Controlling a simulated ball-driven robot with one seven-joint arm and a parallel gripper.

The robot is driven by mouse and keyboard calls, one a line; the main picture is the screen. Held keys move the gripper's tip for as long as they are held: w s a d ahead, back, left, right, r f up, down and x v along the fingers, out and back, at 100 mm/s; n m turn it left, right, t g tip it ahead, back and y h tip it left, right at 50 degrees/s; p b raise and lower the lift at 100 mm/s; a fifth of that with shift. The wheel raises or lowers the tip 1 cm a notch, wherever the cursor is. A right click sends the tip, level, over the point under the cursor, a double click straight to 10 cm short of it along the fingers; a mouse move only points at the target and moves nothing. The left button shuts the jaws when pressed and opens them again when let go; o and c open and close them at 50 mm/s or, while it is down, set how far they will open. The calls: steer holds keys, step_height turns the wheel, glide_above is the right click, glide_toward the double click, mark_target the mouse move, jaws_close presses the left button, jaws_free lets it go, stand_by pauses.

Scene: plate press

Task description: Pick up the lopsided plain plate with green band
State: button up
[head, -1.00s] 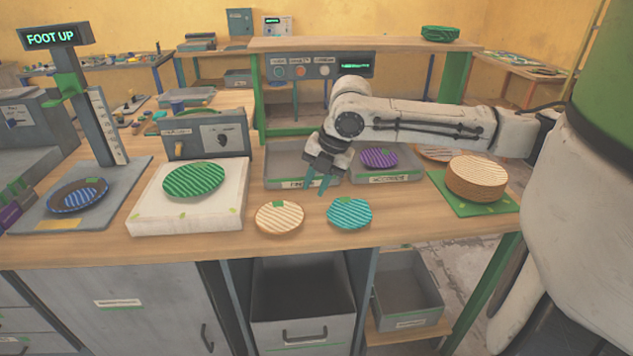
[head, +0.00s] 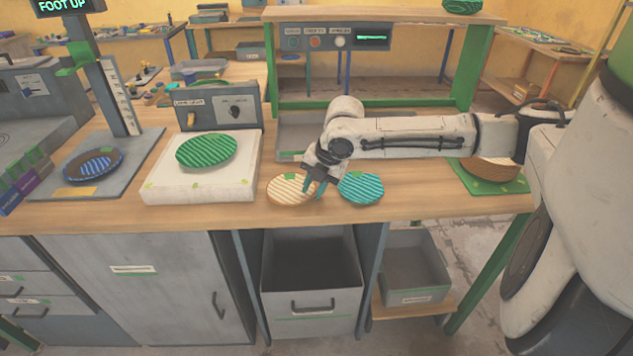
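The plain cream plate (head: 288,190) with faint stripes and a small green band at its back rim lies on the wooden bench, in front of a grey tray. I cannot tell from this view how lopsided it is. A teal striped plate (head: 361,188) lies close to the right of the gripper.
A green striped plate (head: 207,150) sits on a white block (head: 200,190) to the left. A blue plate (head: 93,165) lies on the gauge stand's base. A brown plate stack (head: 490,170) is partly behind my arm. An open drawer (head: 312,303) is below the bench edge.

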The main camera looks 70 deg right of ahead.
jaws_close()
steer(key=shift+s, duration=0.1)
stand_by(0.4)
